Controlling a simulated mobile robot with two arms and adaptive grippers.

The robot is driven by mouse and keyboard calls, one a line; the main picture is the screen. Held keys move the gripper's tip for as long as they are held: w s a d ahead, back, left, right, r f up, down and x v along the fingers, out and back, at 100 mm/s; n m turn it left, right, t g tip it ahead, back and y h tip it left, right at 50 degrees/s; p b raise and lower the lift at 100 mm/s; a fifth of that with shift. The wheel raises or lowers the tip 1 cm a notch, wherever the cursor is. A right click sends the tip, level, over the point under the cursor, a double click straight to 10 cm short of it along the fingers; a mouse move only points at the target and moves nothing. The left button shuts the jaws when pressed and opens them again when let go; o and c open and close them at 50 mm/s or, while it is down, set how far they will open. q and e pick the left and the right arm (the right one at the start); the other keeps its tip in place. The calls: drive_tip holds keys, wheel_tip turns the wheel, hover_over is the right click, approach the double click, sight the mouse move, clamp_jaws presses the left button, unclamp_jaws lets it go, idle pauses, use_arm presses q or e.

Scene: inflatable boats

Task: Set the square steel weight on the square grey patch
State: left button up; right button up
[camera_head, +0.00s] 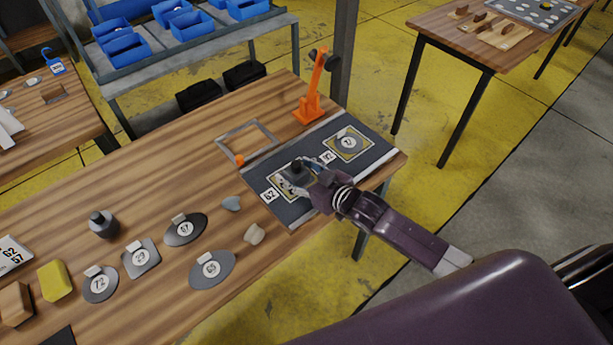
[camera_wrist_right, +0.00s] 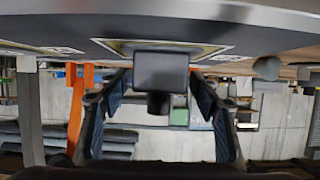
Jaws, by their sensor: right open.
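The square steel weight (camera_wrist_right: 160,70) is a dark block with a knob. In the wrist view, where the scene hangs upside down, it sits against a yellow-edged patch (camera_wrist_right: 215,51) on the dark mat (camera_wrist_right: 60,32). In the head view the weight (camera_head: 297,166) shows as a dark shape on the mat's near-left patch (camera_head: 283,187), mostly covered by my gripper. My right gripper (camera_head: 306,177) is open, its fingers apart on both sides of the weight's knob in the wrist view (camera_wrist_right: 160,112). The patch's grey middle is largely hidden. My left gripper is not in view.
On the mat a second yellow-edged patch (camera_head: 348,143) has a round grey centre. An orange stand (camera_head: 311,98) and an empty grey frame (camera_head: 246,141) are behind.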

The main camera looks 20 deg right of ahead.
drive_tip(key=v, duration=1.1)
drive_tip(key=shift+s+d+r+b, duration=0.15)
drive_tip(key=shift+s+b, duration=0.2)
